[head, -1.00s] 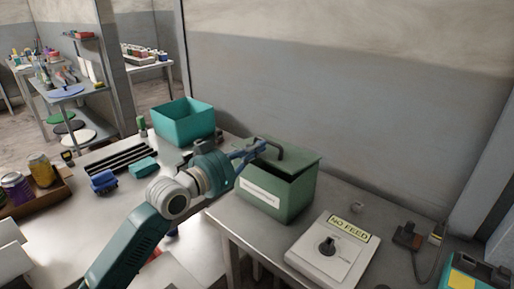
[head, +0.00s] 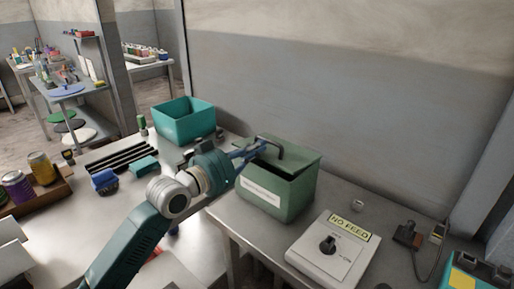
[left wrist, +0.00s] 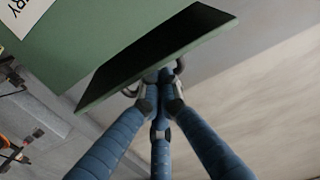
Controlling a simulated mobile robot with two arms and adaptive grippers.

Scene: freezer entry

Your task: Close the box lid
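The green box (head: 286,198) with a white front label stands on the metal table near the wall. Its green lid (head: 299,159) is ajar and tilted, with a dark gap below it. In the left wrist view the lid's edge (left wrist: 160,70) crosses above the fingers, with the dark opening behind it. The dark lid handle (head: 280,151) arches above the lid. My left gripper (head: 263,145) has its blue fingers at the handle. In the left wrist view the left gripper's fingers (left wrist: 159,100) converge on the handle and partly hide it. My right gripper is not in view.
A white "NO FEED" switch panel (head: 315,265) sits right of the box. An open teal bin (head: 187,126) stands behind left. Blue and teal items (head: 104,181) and a tray with jars (head: 50,190) lie left. The wall is close behind the box.

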